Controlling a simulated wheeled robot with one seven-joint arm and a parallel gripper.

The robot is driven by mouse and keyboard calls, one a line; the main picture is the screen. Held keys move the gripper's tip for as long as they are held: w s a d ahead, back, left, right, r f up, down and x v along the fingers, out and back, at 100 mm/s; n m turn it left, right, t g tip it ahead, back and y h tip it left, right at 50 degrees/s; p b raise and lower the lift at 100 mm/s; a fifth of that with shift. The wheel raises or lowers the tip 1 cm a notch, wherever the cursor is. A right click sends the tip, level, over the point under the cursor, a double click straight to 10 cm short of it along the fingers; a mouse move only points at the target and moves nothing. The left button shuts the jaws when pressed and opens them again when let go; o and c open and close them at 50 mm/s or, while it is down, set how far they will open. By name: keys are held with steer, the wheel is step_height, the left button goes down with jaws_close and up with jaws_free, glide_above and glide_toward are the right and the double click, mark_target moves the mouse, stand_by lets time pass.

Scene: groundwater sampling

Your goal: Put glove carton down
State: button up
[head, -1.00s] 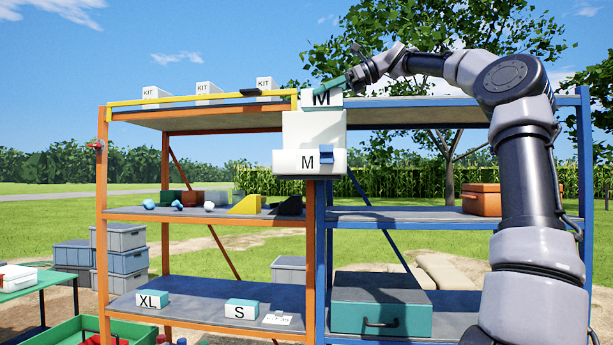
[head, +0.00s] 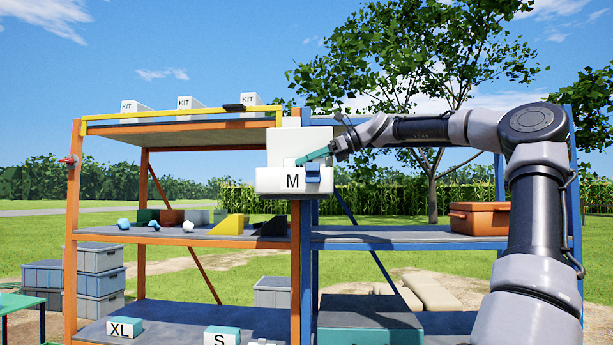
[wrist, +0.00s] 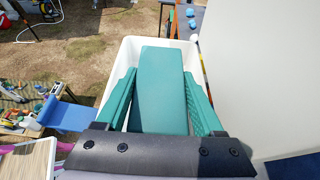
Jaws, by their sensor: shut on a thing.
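The glove carton (wrist: 163,75) shows its flat teal face in the wrist view. It is between the two green fingers of my gripper (wrist: 160,95), which is shut on it. Carton and fingers are down inside the white rim of an open holder (wrist: 128,50). In the head view this holder (head: 268,180), with an M on its front, hangs at the post between the two racks. My gripper (head: 313,157) slants down into it from the right. The holder's front wall hides the carton there. Whether the carton touches the holder's floor cannot be seen.
A white panel (head: 290,145) rises behind the holder. A blue tab (head: 312,173) sits on the holder's front right. XL (head: 125,328) and S (head: 221,337) cartons stand on the lower shelf. A yellow bar (head: 180,119) runs along the orange rack's top.

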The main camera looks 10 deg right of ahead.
steer(key=shift+f, duration=1.95)
steer(key=o, duration=1.5)
steer(key=shift+f, duration=0.1)
steer(key=shift+c, duration=0.2)
steer(key=v, duration=1.2)
steer(key=shift+d, duration=0.1)
